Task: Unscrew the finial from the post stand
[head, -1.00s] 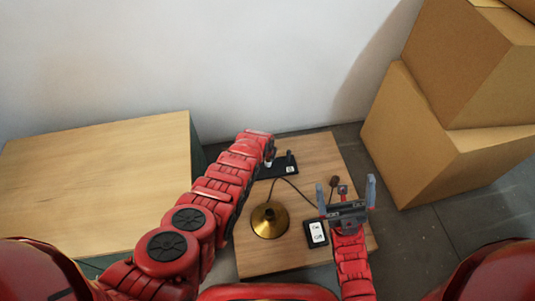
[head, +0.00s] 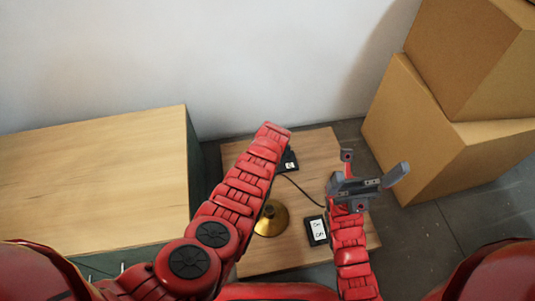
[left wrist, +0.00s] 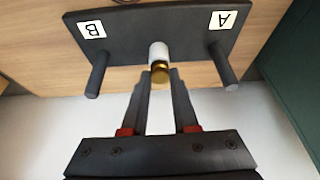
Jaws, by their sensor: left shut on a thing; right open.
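The post stand (left wrist: 138,36) is a black plate with two dark posts, marked A and B, in the left wrist view. Between the posts is a short white cylinder with a brass finial (left wrist: 160,74) at its near end. My left gripper (left wrist: 160,82) is shut on the finial, with a fingertip on each side. In the head view my left arm covers most of the post stand (head: 289,162) and hides the left gripper and finial. My right gripper (head: 371,166) is open and empty above the right side of the small table.
A brass lamp base (head: 272,219) with a dark cord stands on the small wooden table (head: 290,257). A black on/off switch box (head: 316,231) lies right of it. A larger wooden-topped cabinet (head: 95,180) is at left. Cardboard boxes (head: 440,140) are stacked at right.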

